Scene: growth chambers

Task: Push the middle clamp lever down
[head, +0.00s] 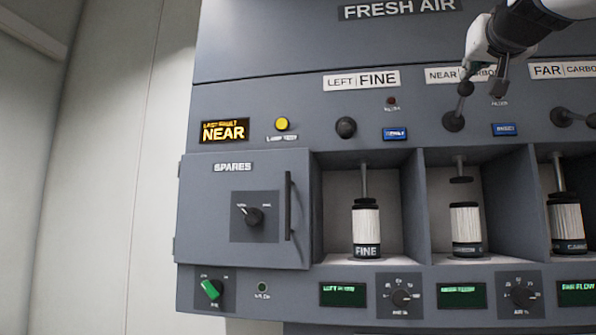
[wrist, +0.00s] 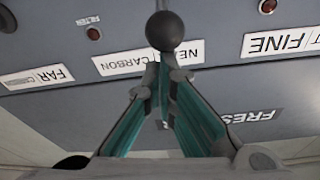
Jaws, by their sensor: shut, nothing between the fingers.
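The middle clamp lever (head: 459,106), under the NEAR CARBON label, slants upward from its pivot to a dark ball knob (head: 466,88). Its clamp disc (head: 461,180) hangs above the middle filter (head: 466,228), with a gap between them. In the wrist view, the knob (wrist: 168,31) is just beyond my gripper's fingertips (wrist: 164,72). I cannot tell whether they touch it.
The right clamp lever (head: 573,119) lies roughly level. The left lever shows as a ball knob (head: 346,127), with its clamp disc down on the FINE filter (head: 366,232). The SPARES door (head: 215,210) is shut. Blue buttons (head: 504,129) sit close to the levers.

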